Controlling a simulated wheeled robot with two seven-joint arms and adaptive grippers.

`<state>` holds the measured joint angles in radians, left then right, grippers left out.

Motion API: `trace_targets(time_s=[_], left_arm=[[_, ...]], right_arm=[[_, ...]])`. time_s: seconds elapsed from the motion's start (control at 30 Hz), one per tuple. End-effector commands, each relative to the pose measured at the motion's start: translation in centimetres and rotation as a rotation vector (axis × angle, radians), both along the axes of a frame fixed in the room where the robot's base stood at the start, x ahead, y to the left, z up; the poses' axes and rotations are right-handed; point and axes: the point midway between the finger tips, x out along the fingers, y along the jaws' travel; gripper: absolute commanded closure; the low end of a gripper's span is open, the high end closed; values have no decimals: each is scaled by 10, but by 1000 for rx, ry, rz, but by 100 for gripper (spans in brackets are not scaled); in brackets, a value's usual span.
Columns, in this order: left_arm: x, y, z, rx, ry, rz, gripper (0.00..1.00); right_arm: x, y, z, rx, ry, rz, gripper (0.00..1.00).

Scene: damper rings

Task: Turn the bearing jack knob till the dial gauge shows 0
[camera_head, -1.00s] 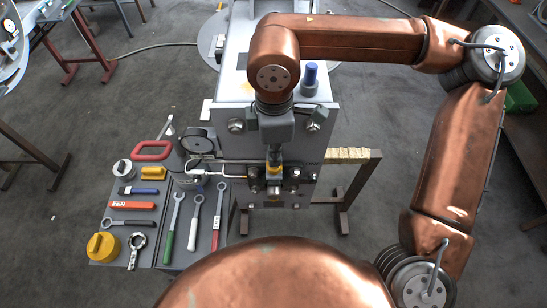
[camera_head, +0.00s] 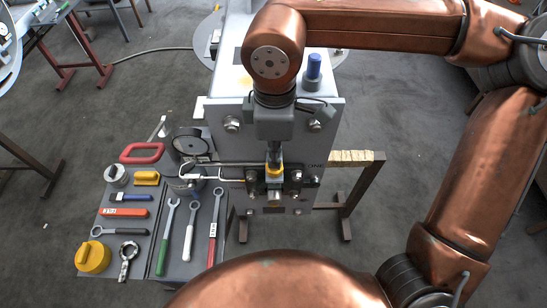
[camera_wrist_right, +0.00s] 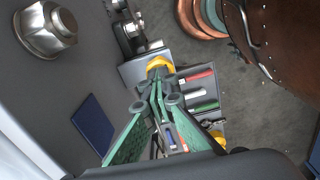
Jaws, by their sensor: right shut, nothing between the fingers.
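The yellow knob (camera_head: 274,171) sits on the front of the grey machine's dark fitting (camera_head: 295,178), low on the front plate. It also shows in the wrist view (camera_wrist_right: 159,62), just beyond the fingertips. My right gripper (camera_head: 274,158) comes down from above, right at the knob. Its green fingers (camera_wrist_right: 158,78) are shut with nothing between them; whether they touch the knob I cannot tell. The dial gauge (camera_head: 190,143) is a round dark-rimmed gauge left of the plate; its needle is too small to read. My left gripper is not in view.
A tool tray (camera_head: 148,258) at the lower left holds wrenches, a red handle (camera_head: 141,152) and a yellow cap (camera_head: 93,257). A thin pipe (camera_head: 215,164) runs from the gauge side to the fitting. A hex bolt (camera_wrist_right: 46,28) stands out beside my gripper.

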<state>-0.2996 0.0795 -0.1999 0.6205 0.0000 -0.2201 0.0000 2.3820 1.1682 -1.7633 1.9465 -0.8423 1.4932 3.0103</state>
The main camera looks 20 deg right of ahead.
Motion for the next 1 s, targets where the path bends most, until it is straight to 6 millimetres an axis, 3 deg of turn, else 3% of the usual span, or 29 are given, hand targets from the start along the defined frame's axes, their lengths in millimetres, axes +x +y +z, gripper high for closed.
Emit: trace_targets(time_s=[0.1, 0.4, 0.9, 1.0], left_arm=[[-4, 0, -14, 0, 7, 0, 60], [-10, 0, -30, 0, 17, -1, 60], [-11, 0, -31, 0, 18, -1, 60], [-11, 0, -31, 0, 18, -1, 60]], right_arm=[[1, 0, -2, 1, -5, -42, 100], [1, 0, -1, 2, -7, -166, 100], [0, 0, 1, 3, -2, -259, 100], [0, 0, 1, 3, -2, -259, 95]])
